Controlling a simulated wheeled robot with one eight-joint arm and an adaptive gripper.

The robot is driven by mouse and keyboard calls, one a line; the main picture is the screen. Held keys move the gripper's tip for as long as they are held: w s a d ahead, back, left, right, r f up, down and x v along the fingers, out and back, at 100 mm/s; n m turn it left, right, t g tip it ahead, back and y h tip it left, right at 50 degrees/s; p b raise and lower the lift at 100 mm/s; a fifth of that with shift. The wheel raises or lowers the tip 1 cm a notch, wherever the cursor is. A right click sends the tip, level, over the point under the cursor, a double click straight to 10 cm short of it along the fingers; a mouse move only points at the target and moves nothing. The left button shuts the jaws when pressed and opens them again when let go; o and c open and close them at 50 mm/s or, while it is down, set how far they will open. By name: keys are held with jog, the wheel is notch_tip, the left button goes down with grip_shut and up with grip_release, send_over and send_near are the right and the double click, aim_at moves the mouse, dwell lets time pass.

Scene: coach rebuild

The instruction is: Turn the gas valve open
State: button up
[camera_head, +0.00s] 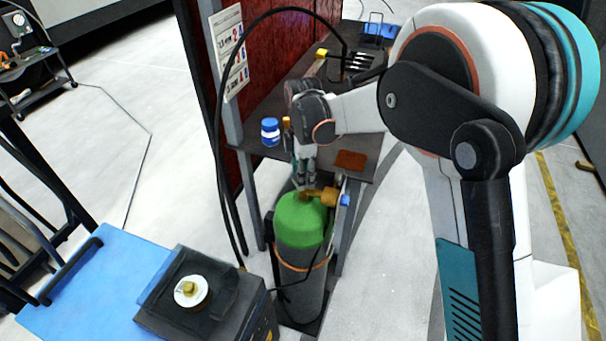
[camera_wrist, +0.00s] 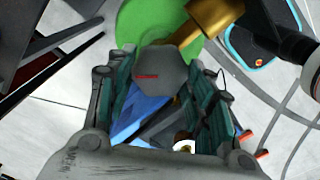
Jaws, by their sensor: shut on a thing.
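The gas cylinder (camera_head: 299,222) stands upright with a green top and a grey body, and brass fittings (camera_head: 324,196) sit on it. In the wrist view the green top (camera_wrist: 132,20) and a brass fitting (camera_wrist: 212,20) show at the upper middle. The gas valve's grey faceted knob (camera_wrist: 160,72), with a small red mark, sits between my gripper's two fingers (camera_wrist: 163,88). My gripper (camera_head: 305,176) points down over the cylinder and is shut on this knob. In the head view the knob is too small to make out.
A black hose (camera_head: 218,150) hangs at the left. A dark machine (camera_head: 215,300) stands at front left. Bare floor lies right of the cylinder.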

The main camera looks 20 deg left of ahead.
jog(key=n, duration=0.5)
jog(key=shift+n+b, duration=0.4)
dwell(0.4)
jog(key=o, duration=1.1)
jog(key=shift+c, duration=0.2)
jog(key=shift+r, duration=0.1)
notch_tip(320, 180, up, 12)
